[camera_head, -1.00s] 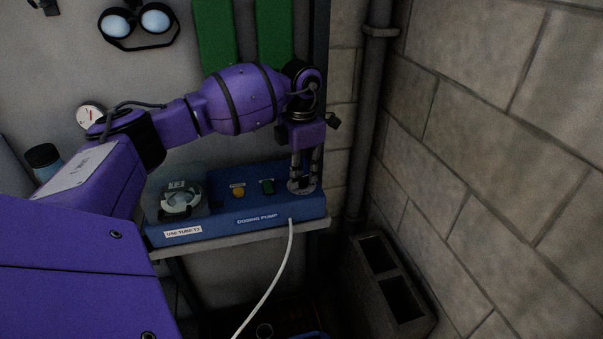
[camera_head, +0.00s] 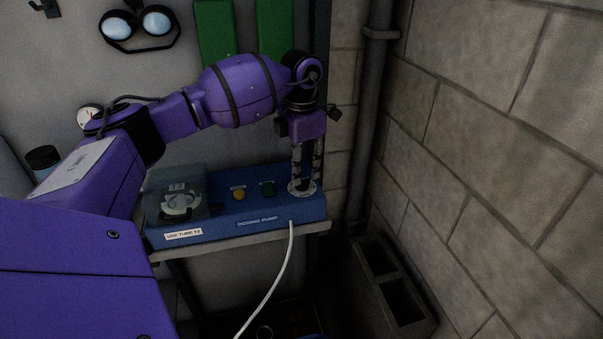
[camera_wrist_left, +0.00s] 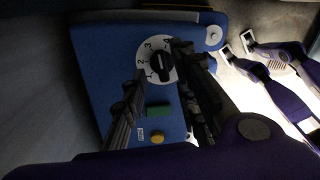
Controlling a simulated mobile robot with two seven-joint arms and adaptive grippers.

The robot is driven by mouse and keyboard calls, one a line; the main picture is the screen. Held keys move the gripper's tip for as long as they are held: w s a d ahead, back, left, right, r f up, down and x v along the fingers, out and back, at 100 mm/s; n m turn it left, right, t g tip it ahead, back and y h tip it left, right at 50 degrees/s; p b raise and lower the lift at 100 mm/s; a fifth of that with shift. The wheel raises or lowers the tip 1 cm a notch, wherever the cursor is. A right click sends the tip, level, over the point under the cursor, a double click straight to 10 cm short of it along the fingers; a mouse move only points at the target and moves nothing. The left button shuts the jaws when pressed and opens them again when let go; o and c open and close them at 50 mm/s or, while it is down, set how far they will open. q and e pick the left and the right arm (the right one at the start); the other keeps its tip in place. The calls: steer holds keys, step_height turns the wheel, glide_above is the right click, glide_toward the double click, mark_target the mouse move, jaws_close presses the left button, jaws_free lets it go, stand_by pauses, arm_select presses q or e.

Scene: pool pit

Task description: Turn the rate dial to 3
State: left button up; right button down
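The rate dial is a round white plate with numbers around a black knob; it shows in the left wrist view (camera_wrist_left: 160,66), and its edge shows in the head view (camera_head: 302,192) at the right end of the blue dosing pump (camera_head: 225,215). My left gripper (camera_head: 306,178) points down over the dial. In the left wrist view its two fingers (camera_wrist_left: 160,62) stand apart on either side of the knob, with gaps visible, so it is open and empty. Numbers 2, 3 and 4 are readable; the knob's exact setting is too dark to tell. My right gripper is not in view.
On the pump are a yellow button (camera_head: 238,194), a green switch (camera_head: 267,188) and a clear-covered pump head (camera_head: 180,200). A white tube (camera_head: 270,290) hangs from the front. A pipe (camera_head: 368,130) and block wall (camera_head: 480,130) stand close on the right.

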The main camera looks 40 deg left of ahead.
arm_select(q)
step_height(320, 180, up, 10)
stand_by(0.3)
steer(key=shift+f, duration=0.1)
